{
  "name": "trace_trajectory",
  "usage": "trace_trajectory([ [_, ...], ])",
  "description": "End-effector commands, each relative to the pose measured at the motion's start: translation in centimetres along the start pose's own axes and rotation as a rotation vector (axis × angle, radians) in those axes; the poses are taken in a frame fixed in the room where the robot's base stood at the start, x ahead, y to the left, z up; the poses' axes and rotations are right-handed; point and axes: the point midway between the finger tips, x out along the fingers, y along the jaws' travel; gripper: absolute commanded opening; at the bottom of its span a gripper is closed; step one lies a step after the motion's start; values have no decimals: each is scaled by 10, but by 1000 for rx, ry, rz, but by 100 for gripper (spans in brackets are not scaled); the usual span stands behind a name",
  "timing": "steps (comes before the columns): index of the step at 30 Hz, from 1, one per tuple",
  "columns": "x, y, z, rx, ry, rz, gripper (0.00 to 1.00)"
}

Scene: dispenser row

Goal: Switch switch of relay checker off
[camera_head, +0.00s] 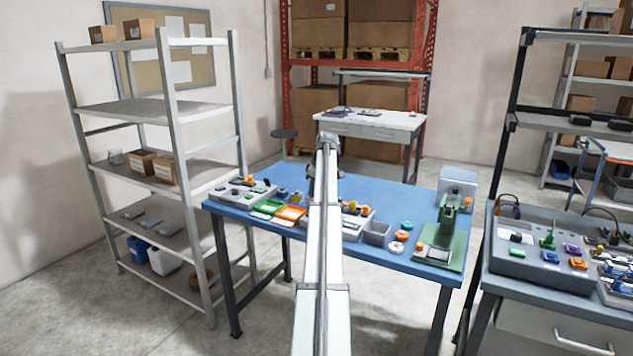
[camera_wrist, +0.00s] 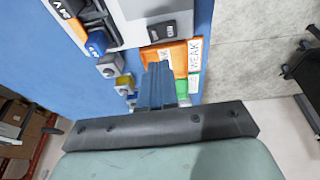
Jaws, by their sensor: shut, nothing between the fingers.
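A light grey box (camera_wrist: 140,14), which looks like the relay checker, is at the top of the wrist view, partly cut off by the frame. A dark rocker switch (camera_wrist: 170,29) sits near its edge; its on or off position is too small to read. My gripper (camera_wrist: 158,72) is shut and empty. In the wrist view its fingertips overlap the orange tray, short of the switch. In the head view my arm hides the fingers.
An orange tray (camera_wrist: 152,54) labelled WEAK and a green tray (camera_head: 267,206) lie beside the box. Blue, grey and yellow button blocks (camera_wrist: 107,67) stand in a row nearby. A green press (camera_head: 447,222) stands at the right of the blue table (camera_head: 385,170).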

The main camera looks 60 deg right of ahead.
Motion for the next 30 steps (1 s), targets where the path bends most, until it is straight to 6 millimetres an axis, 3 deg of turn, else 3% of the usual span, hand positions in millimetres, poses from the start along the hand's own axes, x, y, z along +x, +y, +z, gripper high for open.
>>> trace_trajectory([
  [6, 36, 1, 4, 1, -1, 0, 0],
  [12, 55, 3, 9, 1, -1, 0, 0],
  [30, 66, 6, 12, 1, 0, 0, 0],
])
